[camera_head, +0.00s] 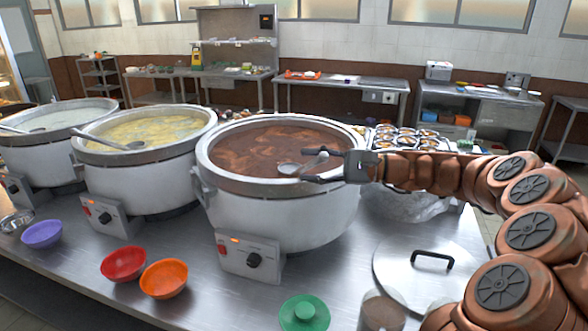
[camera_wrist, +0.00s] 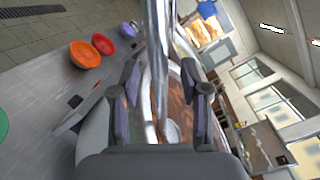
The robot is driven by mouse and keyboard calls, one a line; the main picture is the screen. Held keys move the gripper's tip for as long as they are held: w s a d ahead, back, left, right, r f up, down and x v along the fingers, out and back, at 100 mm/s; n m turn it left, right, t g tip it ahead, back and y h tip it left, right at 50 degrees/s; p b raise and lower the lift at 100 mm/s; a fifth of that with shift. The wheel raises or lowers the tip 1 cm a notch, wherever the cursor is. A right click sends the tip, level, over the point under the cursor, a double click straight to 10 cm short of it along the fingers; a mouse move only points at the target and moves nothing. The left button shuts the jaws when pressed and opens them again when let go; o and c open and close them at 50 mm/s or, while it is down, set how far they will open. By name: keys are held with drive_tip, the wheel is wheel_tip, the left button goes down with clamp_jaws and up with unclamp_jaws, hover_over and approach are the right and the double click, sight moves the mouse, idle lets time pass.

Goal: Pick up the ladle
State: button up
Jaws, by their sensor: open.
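The metal ladle (camera_head: 289,168) lies at the right rim of the right-hand stockpot (camera_head: 285,208), which holds reddish-brown congee. In the wrist view the shiny ladle (camera_wrist: 158,60) runs up the middle of the picture, between my two fingers. My gripper (camera_head: 306,166) reaches over the pot's rim from the right, with its fingers apart on either side of the ladle. In the wrist view my gripper (camera_wrist: 163,95) is open, and I cannot tell whether a finger touches the ladle. Part of the handle is hidden by my gripper in the head view.
Two more stockpots, one with yellow congee (camera_head: 145,130) and one with pale congee (camera_head: 60,118), stand to the left with ladles of their own.

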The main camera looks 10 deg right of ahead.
drive_tip(key=shift+w+a, duration=0.1)
drive_tip(key=shift+a, duration=0.15)
clamp_jaws()
idle(0.6)
